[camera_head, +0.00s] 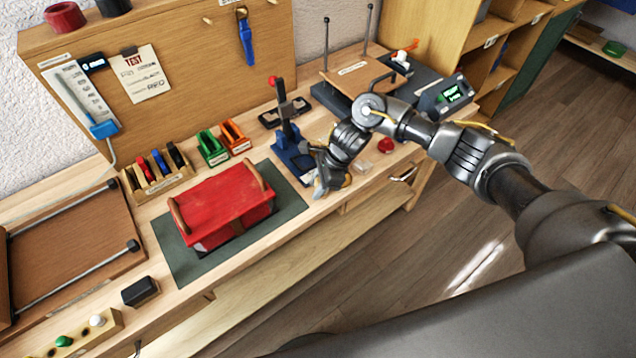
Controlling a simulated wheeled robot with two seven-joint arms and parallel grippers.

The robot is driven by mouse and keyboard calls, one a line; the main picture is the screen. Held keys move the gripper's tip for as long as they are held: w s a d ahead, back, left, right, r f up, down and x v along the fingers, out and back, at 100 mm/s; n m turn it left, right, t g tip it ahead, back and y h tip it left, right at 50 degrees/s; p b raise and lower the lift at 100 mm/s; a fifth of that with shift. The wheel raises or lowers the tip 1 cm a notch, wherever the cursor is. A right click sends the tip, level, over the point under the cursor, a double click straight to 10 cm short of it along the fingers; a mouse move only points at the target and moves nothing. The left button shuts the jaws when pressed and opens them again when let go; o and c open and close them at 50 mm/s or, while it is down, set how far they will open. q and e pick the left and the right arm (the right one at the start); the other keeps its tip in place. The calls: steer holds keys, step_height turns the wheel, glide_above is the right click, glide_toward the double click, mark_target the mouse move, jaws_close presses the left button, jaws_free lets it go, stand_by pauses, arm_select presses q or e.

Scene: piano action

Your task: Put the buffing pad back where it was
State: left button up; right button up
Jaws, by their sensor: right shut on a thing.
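My right gripper (322,186) reaches in from the right and points down over the front edge of the bench, right of the red case. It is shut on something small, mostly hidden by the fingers. I cannot tell for sure whether that is the buffing pad. A black block (140,291) lies on the bench at the lower left, apart from the gripper. My left gripper is not in view.
A blue press with a red knob (288,135) stands behind the gripper. A red dome (386,145) and a digital display (447,97) are to its right.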

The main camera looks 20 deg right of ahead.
steer(key=shift+f, duration=0.45)
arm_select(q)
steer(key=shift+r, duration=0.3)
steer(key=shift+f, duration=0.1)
arm_select(e)
steer(key=shift+f, duration=0.1)
steer(key=shift+f+b, duration=0.1)
steer(key=shift+b, duration=0.2)
steer(key=o, duration=0.7)
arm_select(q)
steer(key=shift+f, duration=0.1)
